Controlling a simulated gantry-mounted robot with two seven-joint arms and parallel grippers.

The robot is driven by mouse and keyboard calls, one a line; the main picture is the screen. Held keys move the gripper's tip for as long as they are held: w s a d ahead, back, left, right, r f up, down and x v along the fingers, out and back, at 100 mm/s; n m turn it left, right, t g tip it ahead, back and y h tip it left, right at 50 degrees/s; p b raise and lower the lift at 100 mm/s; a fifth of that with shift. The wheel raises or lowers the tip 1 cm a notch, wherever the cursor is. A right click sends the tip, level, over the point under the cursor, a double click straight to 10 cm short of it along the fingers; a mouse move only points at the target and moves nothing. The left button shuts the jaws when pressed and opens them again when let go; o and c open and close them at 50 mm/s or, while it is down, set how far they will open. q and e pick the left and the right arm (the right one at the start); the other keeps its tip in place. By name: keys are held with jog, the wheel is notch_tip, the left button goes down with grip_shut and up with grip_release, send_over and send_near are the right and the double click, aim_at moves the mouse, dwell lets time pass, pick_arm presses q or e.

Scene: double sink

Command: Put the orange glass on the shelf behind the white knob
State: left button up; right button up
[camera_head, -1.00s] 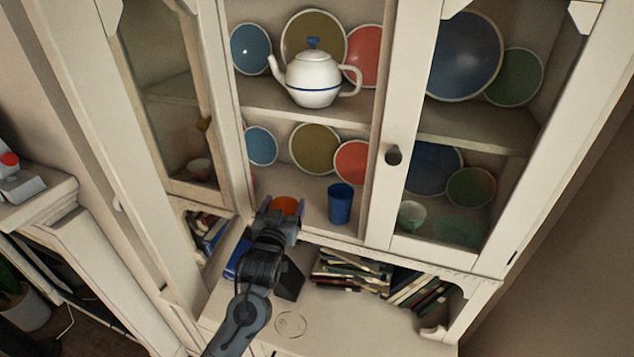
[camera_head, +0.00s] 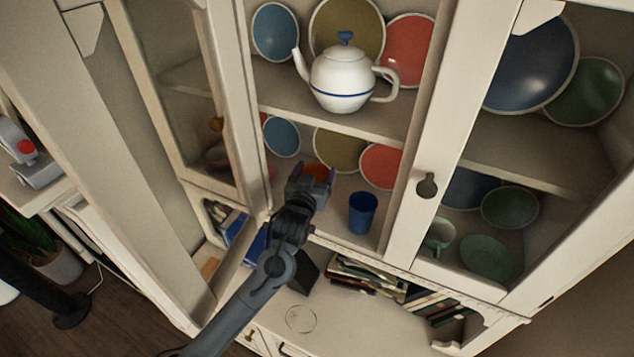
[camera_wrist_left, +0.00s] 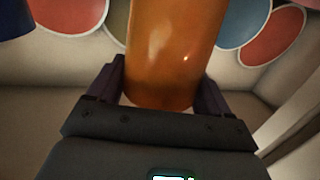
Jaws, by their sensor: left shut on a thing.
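The orange glass (camera_head: 318,170) is in the lower shelf opening of the cabinet, left of a blue glass (camera_head: 363,213). My left gripper (camera_head: 313,178) is shut on it and partly hides it in the head view. In the left wrist view, the orange glass (camera_wrist_left: 172,50) stands large between the two fingers, with plates behind it. The shelf floor (camera_head: 341,200) shows bare beside the gripper. My right gripper is not in view.
Plates (camera_head: 381,166) lean along the back of the lower shelf. A white teapot (camera_head: 342,80) stands on the shelf above. The left glass door (camera_head: 185,90) is swung open close to my left arm. Books (camera_head: 368,274) lie in the compartment below.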

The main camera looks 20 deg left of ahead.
aim_at(318, 178)
pick_arm(q)
jog(key=shift+f+p, duration=0.4)
jog(key=shift+f, duration=1.55)
jog(key=shift+f, duration=0.2)
jog(key=o, duration=1.4)
jog(key=shift+o, duration=0.2)
